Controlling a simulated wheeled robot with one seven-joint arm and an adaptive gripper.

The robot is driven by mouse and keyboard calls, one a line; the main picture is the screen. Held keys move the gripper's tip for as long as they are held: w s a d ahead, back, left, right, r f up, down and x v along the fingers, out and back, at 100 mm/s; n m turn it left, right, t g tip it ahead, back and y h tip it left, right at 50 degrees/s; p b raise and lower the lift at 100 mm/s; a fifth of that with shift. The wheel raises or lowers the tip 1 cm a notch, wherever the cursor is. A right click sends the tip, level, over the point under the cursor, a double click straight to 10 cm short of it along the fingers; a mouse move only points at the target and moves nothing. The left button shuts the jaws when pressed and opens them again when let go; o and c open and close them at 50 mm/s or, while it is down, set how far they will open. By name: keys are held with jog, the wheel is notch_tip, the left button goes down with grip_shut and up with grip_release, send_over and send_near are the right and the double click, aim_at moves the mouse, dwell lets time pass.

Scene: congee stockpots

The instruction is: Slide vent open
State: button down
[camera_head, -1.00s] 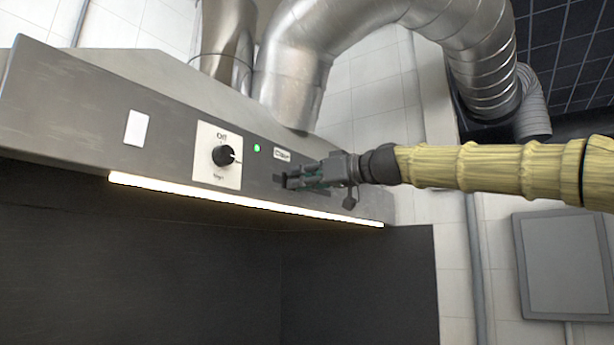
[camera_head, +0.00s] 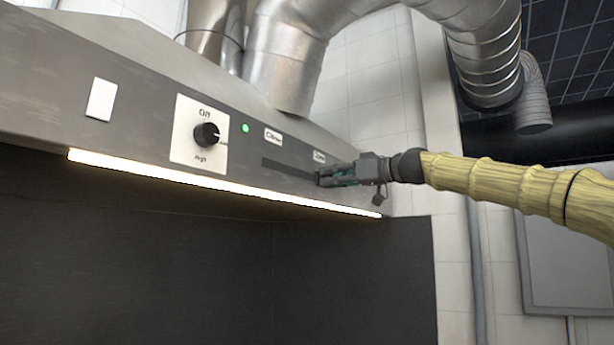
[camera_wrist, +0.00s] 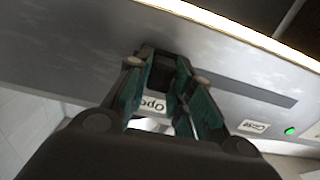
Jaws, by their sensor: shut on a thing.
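The vent slider is a small dark knob (camera_wrist: 161,74) on the grey hood front, between my fingertips in the wrist view. Its dark slot (camera_head: 288,168) runs along the hood to the left of my gripper (camera_head: 322,178). My gripper is shut on the knob at the right end of the slot, by the label that reads Open (camera_wrist: 152,104). In the wrist view the bare slot (camera_wrist: 240,86) stretches to the right, toward the other label, Close (camera_wrist: 254,126). My fingers hide part of the knob.
A black rotary knob (camera_head: 207,135) on a white plate, a green light (camera_head: 245,128) and a blank white plate (camera_head: 101,99) are left of the slot. A lit strip (camera_head: 225,183) runs along the hood's lower edge. Silver ducts (camera_head: 290,60) rise above.

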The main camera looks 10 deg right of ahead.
jog(key=shift+d+r, duration=0.15)
jog(key=shift+d, duration=0.1)
jog(key=shift+w, duration=0.1)
jog(key=c, duration=1.5)
grip_release()
jog(key=shift+o, duration=1.3)
jog(key=shift+w, duration=0.1)
